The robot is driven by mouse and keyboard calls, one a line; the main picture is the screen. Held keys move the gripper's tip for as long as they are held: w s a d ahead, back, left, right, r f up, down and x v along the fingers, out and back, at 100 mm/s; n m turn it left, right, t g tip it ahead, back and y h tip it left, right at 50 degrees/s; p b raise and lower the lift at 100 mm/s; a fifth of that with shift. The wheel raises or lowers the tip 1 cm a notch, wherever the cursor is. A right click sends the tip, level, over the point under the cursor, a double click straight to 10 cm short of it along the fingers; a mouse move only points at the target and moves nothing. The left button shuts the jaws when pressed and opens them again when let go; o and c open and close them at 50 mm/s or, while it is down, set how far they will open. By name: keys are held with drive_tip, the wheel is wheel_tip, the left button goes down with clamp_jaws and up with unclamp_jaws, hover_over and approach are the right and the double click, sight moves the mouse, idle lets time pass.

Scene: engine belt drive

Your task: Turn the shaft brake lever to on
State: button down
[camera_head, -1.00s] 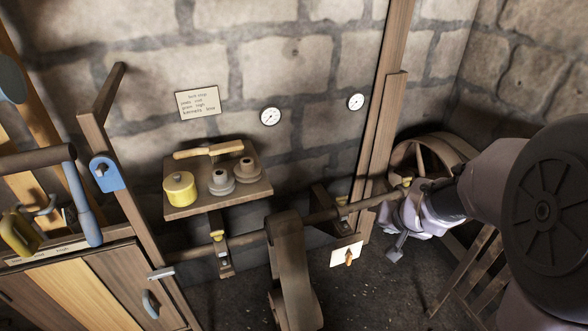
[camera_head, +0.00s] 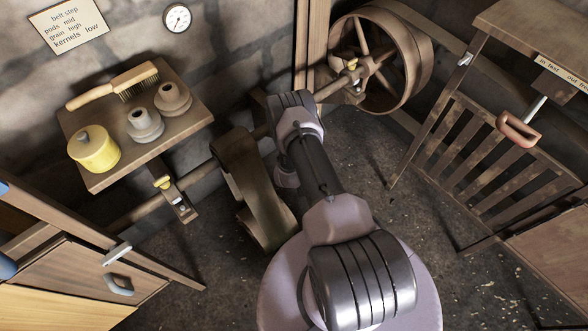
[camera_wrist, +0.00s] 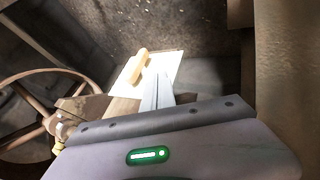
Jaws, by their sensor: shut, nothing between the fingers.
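In the wrist view a small lever with a tan handle (camera_wrist: 141,66) sits on a pale plate (camera_wrist: 168,67); I take it for the shaft brake lever. No lettering on the plate can be read. My gripper (camera_wrist: 157,78) is shut and empty, its fingertips over the plate's near part, close to the lever; whether they touch it I cannot tell. The handle lies slantwise in this view. In the head view my arm hides the lever, the plate and the gripper tips.
A shaft (camera_head: 131,216) runs along the wall to a large wheel (camera_head: 408,62). A belt drive piece (camera_head: 250,185) stands left of my arm. A shelf (camera_head: 102,180) holds a yellow pot (camera_head: 94,150), a brush (camera_head: 113,85) and two grey weights. A slatted wooden frame (camera_head: 480,150) stands right.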

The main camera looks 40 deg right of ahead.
drive_tip(key=d, duration=0.1)
drive_tip(key=w+d+f+b, duration=0.1)
drive_tip(key=d, duration=0.1)
drive_tip(key=d+f+b, duration=0.1)
drive_tip(key=d, duration=0.1)
drive_tip(key=shift+w, duration=0.25)
drive_tip(key=shift+r, duration=0.1)
drive_tip(key=shift+d+r+y+p, duration=0.1)
drive_tip(key=shift+d+y+p, duration=0.05)
drive_tip(key=shift+y+p, duration=0.3)
